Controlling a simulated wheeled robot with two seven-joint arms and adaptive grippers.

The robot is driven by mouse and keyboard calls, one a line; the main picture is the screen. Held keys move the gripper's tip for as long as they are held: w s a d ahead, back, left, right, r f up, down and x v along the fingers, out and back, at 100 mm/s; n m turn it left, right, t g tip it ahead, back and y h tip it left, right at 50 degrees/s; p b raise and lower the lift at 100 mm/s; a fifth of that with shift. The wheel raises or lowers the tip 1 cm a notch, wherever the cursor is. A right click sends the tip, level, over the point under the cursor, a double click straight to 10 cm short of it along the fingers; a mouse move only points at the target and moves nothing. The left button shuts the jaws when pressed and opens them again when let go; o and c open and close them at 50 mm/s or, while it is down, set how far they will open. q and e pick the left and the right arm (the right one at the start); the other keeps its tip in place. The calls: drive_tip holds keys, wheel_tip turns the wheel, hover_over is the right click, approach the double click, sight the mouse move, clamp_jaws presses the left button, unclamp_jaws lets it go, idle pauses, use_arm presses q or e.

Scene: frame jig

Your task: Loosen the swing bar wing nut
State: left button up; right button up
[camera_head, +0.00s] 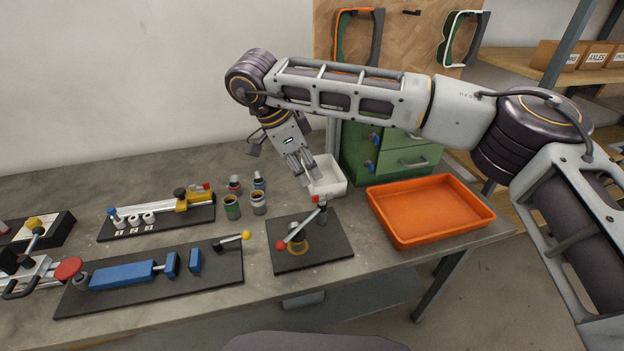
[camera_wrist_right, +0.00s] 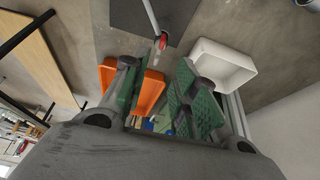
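A small fixture stands on a black plate (camera_head: 335,250) near the middle of the bench. It has a slanted silver bar (camera_head: 302,226) with red ends, a grey post and a yellow ring (camera_head: 299,249) at its base. I cannot make out a separate wing nut on it. My right gripper (camera_head: 307,182) points down above and behind the fixture, apart from it, beside the white bin. In the right wrist view its green-padded fingers (camera_wrist_right: 160,95) are spread with nothing between them. The bar's red end (camera_wrist_right: 163,41) shows beyond the fingers. My left gripper is not visible.
A white bin (camera_head: 330,180) and a green drawer cabinet (camera_head: 405,160) stand behind. An orange tray (camera_head: 440,232) lies to the right. Several small cans (camera_head: 232,207) stand left of the fixture. A blue clamp (camera_head: 122,275) and a yellow-ended fixture (camera_head: 190,200) fill the left.

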drive_tip(key=shift+v, duration=1.5)
